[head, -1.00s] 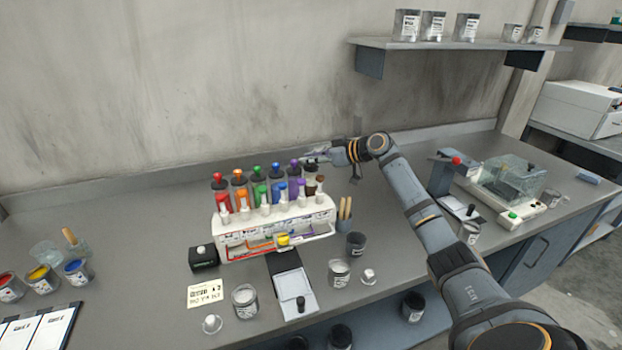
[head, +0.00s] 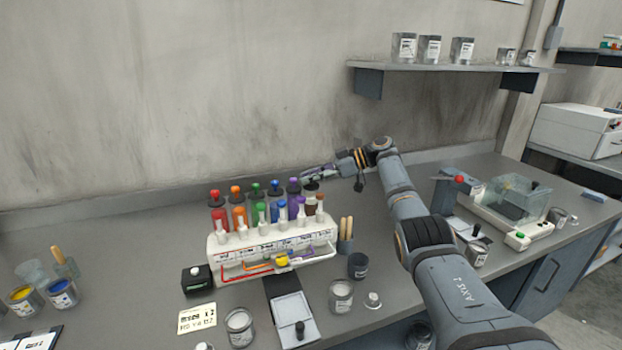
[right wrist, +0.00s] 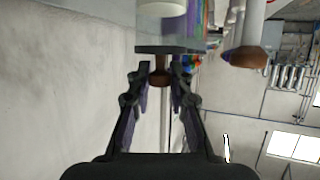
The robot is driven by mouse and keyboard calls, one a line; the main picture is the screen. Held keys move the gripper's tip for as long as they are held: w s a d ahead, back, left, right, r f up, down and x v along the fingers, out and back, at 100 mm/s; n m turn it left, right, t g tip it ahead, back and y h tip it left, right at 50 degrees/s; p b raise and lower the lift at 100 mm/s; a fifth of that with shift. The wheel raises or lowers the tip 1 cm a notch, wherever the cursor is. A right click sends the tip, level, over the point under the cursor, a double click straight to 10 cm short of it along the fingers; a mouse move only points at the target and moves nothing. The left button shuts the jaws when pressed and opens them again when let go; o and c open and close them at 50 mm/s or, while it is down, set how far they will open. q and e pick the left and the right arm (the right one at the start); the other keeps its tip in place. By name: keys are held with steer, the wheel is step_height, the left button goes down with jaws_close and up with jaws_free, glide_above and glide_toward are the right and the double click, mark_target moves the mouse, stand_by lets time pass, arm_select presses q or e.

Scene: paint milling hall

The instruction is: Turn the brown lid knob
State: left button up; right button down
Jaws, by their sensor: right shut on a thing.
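The brown lid knob (right wrist: 160,77) sits between the fingertips of my right gripper (right wrist: 160,74) in the right wrist view, under a dark lid in that upside-down picture. The gripper is shut on the knob. In the head view my right gripper (head: 312,177) is over the right end of the bottle row, at the bottle with brown contents (head: 313,209), and it hides the knob there. The white rack (head: 272,243) holds this bottle among others with red, orange, green, blue and purple knobs. My left gripper is not in view.
A purple-knobbed bottle (head: 293,187) stands close to the left of my gripper. A cup with wooden sticks (head: 345,245) and a dark cup (head: 358,266) stand right of the rack. A scale with a clear cover (head: 518,200) is further right. The wall is close behind.

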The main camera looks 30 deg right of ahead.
stand_by(0.3)
steer(key=c, duration=1.5)
jaws_free()
steer(key=v, duration=0.7)
steer(key=shift+s+d+r, duration=0.1)
steer(key=shift+d, duration=0.05)
